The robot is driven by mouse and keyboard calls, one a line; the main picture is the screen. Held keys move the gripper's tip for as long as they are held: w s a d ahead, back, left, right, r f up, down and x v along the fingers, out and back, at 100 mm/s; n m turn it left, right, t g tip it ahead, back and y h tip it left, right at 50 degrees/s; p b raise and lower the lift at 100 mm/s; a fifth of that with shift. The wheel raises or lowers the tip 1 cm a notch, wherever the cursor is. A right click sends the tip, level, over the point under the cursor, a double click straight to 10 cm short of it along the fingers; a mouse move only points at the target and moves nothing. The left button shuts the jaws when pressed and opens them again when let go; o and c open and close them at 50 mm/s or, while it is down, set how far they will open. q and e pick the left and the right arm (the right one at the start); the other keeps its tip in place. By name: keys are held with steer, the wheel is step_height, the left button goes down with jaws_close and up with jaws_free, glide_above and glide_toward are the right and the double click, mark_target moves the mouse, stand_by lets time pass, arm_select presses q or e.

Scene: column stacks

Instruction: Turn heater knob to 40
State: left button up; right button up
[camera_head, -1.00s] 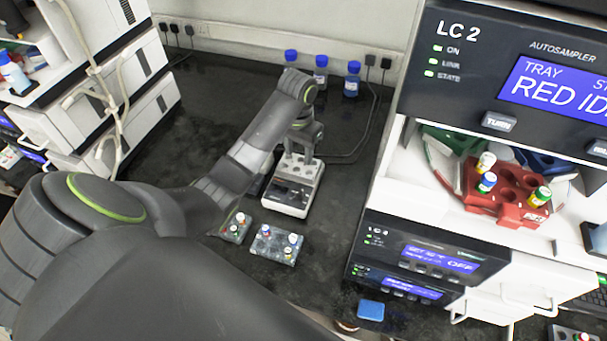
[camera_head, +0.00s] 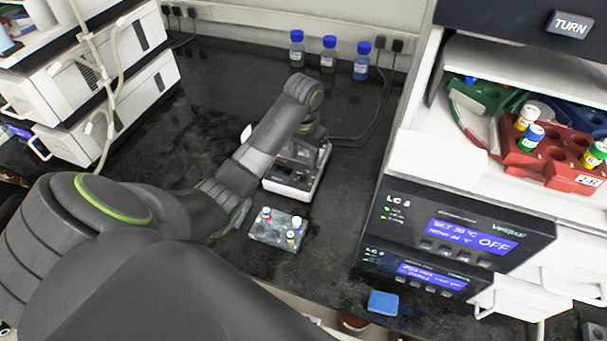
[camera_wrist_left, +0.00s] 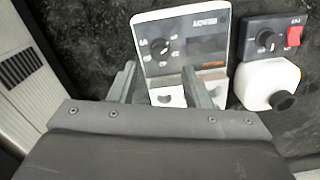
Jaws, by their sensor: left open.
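The heater (camera_head: 292,187) is a white block with a dark front panel on the black bench, partly hidden by my left arm in the head view. In the left wrist view the heater (camera_wrist_left: 181,30) shows its dark panel with a round black knob (camera_wrist_left: 160,48) on a numbered dial and a dark display (camera_wrist_left: 207,47). The numbers are too small to read surely. My left gripper (camera_wrist_left: 159,72) is open, its two fingers apart over the heater, with the knob beyond the fingertips between them. I see no contact with the knob. My right gripper is not in view.
A small rack with vials (camera_head: 275,232) stands in front of the heater. Blue-capped bottles (camera_head: 328,58) stand at the back wall. Instrument stacks with panels (camera_head: 450,225) rise at right. A device with a red switch (camera_wrist_left: 294,36) sits beside the heater in the wrist view.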

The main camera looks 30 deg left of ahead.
mark_target(303, 173)
arm_select(q)
step_height(303, 173, down, 6)
steer(key=shift+p, duration=0.3)
steer(key=shift+c, duration=0.2)
steer(key=shift+r, duration=0.1)
jaws_close()
